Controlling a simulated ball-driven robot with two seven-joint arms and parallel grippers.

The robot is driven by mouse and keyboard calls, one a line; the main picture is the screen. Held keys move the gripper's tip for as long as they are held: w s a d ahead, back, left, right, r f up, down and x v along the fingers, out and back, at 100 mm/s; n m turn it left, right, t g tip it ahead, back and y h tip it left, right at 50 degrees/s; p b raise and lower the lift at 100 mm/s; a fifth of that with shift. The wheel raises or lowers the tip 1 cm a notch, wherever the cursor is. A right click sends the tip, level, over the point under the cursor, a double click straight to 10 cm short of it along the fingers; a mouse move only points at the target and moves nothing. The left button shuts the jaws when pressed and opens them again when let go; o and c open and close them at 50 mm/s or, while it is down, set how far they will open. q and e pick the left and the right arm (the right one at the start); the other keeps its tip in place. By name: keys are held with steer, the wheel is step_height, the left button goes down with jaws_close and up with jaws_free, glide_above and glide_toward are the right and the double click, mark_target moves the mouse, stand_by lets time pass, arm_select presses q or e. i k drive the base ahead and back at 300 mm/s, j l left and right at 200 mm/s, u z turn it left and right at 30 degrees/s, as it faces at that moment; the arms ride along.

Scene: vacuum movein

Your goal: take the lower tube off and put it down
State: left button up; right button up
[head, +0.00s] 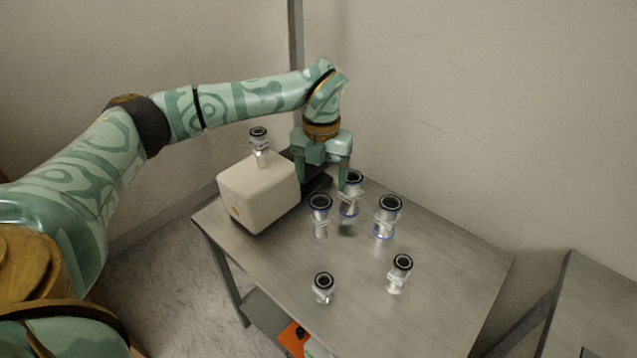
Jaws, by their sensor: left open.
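A short metal tube (261,150) with a black ring on top stands upright on a cream-white box (258,195). Several similar tubes stand on the table: one (351,195) just right of my left gripper, one (320,216) in front of it, a wide one (388,217) to the right, and two nearer the front, at left (323,288) and right (400,268). I cannot tell which is the lower tube. My left gripper (322,185) points down with fingers apart, beside the box's right side, and no tube shows between them. My right gripper is not in view.
The grey metal table (440,290) has free room at its right and front. A dark flat part (316,184) lies beside the box, partly behind my fingers. Walls close in behind. A second table (590,300) stands at right. An orange item (293,338) lies below.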

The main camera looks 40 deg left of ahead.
mark_target(259, 141)
steer(key=u, duration=1.45)
